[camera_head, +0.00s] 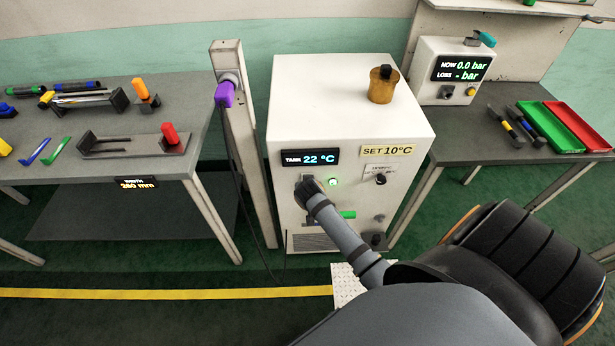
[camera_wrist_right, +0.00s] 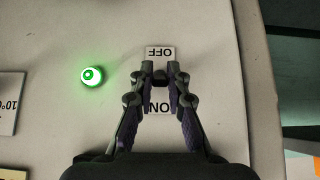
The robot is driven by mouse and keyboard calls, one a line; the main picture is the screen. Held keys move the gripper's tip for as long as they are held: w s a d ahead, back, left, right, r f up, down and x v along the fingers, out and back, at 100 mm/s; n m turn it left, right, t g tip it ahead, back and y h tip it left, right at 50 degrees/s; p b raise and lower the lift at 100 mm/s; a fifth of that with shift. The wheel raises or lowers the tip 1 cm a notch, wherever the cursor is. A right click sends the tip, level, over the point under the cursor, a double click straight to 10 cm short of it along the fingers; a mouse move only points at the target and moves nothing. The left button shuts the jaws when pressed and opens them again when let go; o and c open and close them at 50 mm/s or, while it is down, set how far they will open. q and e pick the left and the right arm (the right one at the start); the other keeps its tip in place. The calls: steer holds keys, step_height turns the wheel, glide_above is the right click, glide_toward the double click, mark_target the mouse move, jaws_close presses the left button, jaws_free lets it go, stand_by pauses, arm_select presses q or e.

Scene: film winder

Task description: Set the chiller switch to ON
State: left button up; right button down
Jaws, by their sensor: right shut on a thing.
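The chiller (camera_head: 340,110) is a white cabinet between two tables. Its small display (camera_head: 310,157) reads 22 °C. My right gripper (camera_head: 309,187) is at its front panel, left of a lit green lamp (camera_head: 333,181). In the right wrist view, upside down, my right gripper (camera_wrist_right: 160,70) is shut between a white OFF label (camera_wrist_right: 160,52) and an ON label (camera_wrist_right: 159,107). Its fingertips close around the chiller switch, mostly hidden between them and nearer the OFF label. The lit lamp (camera_wrist_right: 93,76) also shows there. My left gripper is not in view.
A post with a purple block (camera_head: 225,94) and hanging cable stands left of the chiller. An amber jar (camera_head: 382,86) stands on top. Tables with tools flank it.

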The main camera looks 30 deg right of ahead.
steer(key=shift+w+r, duration=0.1)
stand_by(0.4)
steer(key=c, duration=1.3)
jaws_free()
steer(key=v, duration=1.2)
steer(key=shift+d, duration=0.1)
